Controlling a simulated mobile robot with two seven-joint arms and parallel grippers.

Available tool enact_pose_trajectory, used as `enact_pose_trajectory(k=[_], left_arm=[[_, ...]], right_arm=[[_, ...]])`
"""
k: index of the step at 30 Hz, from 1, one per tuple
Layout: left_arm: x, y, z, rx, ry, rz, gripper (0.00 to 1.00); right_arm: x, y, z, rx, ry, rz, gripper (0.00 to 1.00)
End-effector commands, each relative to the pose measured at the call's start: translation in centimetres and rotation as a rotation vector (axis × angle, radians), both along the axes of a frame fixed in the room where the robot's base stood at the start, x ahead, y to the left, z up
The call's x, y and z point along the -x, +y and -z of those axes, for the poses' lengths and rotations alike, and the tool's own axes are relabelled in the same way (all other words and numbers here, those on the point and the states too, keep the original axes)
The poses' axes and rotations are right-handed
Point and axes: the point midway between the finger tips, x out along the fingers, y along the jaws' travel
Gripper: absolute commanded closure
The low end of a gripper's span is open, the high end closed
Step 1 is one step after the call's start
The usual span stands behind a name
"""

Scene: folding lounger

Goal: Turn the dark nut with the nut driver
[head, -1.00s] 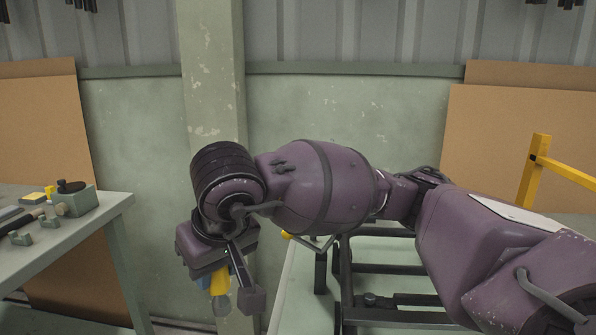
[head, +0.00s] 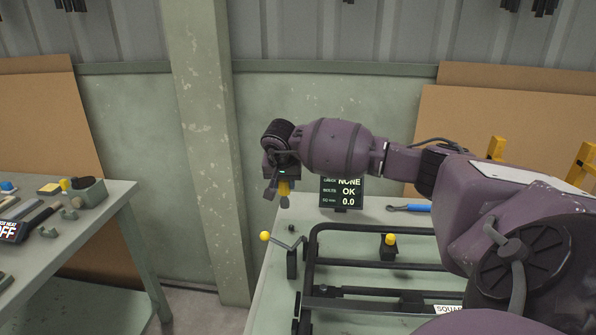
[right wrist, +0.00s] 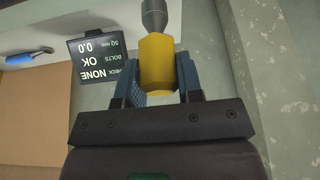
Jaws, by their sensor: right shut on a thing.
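My right gripper (head: 282,188) is shut on the yellow handle of the nut driver (head: 284,187), above the back left edge of the right-hand bench. In the right wrist view the yellow handle (right wrist: 157,60) sits between the blue-grey finger pads, with the grey shaft of the tool leading away at the top. The tool is clear of the bench and the frame. The dark lounger frame (head: 375,265) lies on the bench, partly hidden by my right arm. I cannot make out the dark nut. My left gripper is not in view.
The bench (head: 262,290) carries a small display (head: 343,193), a blue-handled tool (head: 410,208) and a yellow-knobbed lever (head: 265,236). A yellow knob (head: 390,239) stands inside the frame. A second table (head: 105,215) at left holds several parts. A gap lies between the tables.

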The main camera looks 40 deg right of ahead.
Motion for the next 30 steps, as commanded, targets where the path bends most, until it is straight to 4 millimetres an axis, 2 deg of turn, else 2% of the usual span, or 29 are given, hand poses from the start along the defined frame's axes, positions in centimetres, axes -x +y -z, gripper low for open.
enact_pose_trajectory(k=[3,6,21,30], left_arm=[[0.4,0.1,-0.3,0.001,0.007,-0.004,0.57],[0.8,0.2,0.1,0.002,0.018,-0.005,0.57],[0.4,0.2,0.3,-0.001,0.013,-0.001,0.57],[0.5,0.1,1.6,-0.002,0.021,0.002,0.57]], right_arm=[[0.6,-1.5,0.4,-0.001,-0.001,0.031,0.92],[0.7,-1.9,0.8,-0.001,-0.001,0.039,0.92],[0.7,-1.9,0.9,0.002,-0.003,0.039,0.92],[0.7,-1.8,2.9,0.001,0.001,0.037,0.92]])
